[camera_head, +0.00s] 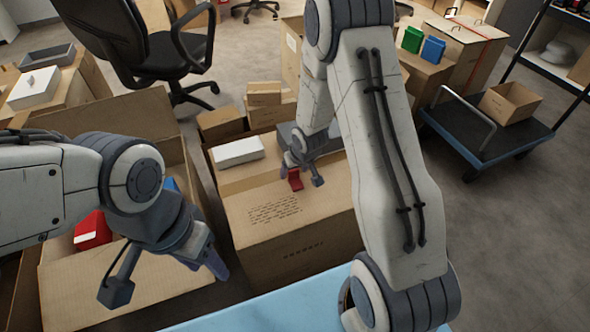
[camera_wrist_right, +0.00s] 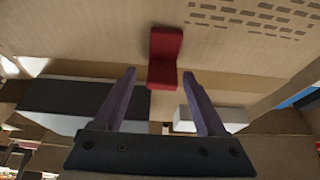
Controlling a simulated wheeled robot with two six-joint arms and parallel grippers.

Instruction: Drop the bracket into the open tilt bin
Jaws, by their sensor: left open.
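The bracket is a small red L-shaped piece (camera_head: 295,180) on top of a large closed carton (camera_head: 262,207); it also shows in the right wrist view (camera_wrist_right: 165,58). My right gripper (camera_head: 302,172) is open, with its fingers to either side of the bracket's near end in the wrist view (camera_wrist_right: 163,80); I see no contact. A dark grey box (camera_head: 322,140) stands on the carton behind my right gripper, partly hidden; it may be the tilt bin, but its opening does not show. My left gripper (camera_head: 165,277) is open and empty at the lower left.
A white box (camera_head: 238,151) lies on the same carton, left of the bracket. An open carton (camera_head: 62,285) with red and blue items stands under my left arm. A grey tray (camera_head: 48,57) sits at the far left. A cart (camera_head: 490,138) stands at right.

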